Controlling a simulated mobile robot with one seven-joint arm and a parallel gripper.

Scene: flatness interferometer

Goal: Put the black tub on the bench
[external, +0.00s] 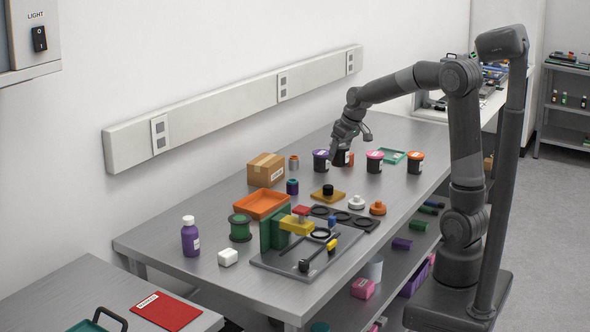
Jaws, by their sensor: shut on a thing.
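My gripper (344,149) is over the back part of the bench (212,279), shut on a dark tub (340,159). The gripper hides most of this tub's top. I cannot tell whether the tub touches the bench or is slightly above it. To its left stands a dark tub with a purple lid (321,161). To its right stand a dark tub with a pink lid (374,162) and one with an orange lid (415,163).
Nearer are a purple bottle (190,238) and a grey plate with optical parts (283,262). A wall rail (215,113) runs behind.

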